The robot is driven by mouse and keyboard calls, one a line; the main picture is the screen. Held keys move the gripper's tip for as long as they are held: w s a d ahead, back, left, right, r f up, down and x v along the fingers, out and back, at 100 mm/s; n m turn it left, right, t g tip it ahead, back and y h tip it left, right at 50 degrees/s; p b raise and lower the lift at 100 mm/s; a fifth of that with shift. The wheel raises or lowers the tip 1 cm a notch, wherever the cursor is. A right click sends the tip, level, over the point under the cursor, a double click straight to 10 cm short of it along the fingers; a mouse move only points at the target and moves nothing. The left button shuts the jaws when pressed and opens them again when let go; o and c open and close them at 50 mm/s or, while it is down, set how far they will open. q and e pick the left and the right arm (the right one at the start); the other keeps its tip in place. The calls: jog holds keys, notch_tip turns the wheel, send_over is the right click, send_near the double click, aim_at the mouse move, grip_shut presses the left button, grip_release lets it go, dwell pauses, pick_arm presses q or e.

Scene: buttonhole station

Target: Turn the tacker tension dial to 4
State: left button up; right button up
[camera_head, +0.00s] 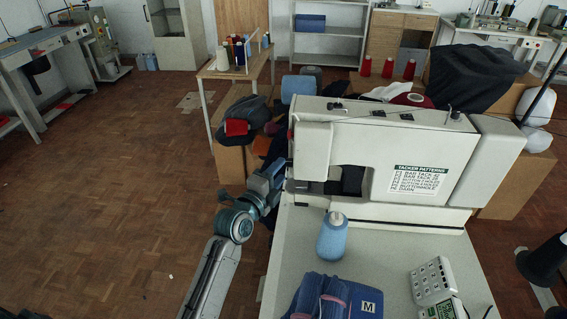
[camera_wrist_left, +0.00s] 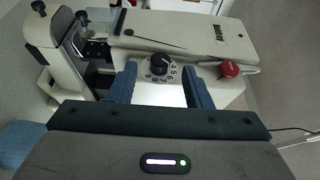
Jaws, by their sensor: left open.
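The tacker (camera_head: 385,155) is a cream sewing machine head on a pale table. Its tension dial (camera_wrist_left: 159,62) shows in the left wrist view as a small black knob with a light mark, ringed by numbers on the machine's end. Numbers from 4 to 9 can be made out; the exact setting cannot be told. My left gripper (camera_head: 275,176) is at the machine's left end in the head view. In the left wrist view its two blue fingers (camera_wrist_left: 160,78) are open, one on each side of the dial, apparently not touching it. The dial is hidden in the head view.
A red knob (camera_wrist_left: 230,69) sits right of the fingers.

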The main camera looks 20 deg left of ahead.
aim_at(290, 163)
pick_arm(q)
jog(key=w, duration=0.3)
jog(key=shift+d+p, duration=0.3)
jog(key=shift+s, duration=0.1)
grip_shut()
jog(key=g+p, duration=0.1)
jog(key=p, duration=0.1)
jog(key=n+g+p, duration=0.1)
jog(key=p, duration=0.2)
jog(key=shift+r+g+p, duration=0.25)
jog(key=shift+g+p, duration=0.1)
jog(key=shift+g, duration=0.05)
pick_arm(e)
notch_tip(290, 163, up, 7)
jog(key=shift+a+f, duration=0.2)
jog(key=shift+a, duration=0.1)
pick_arm(q)
grip_release()
pick_arm(e)
jog(key=shift+a, duration=0.2)
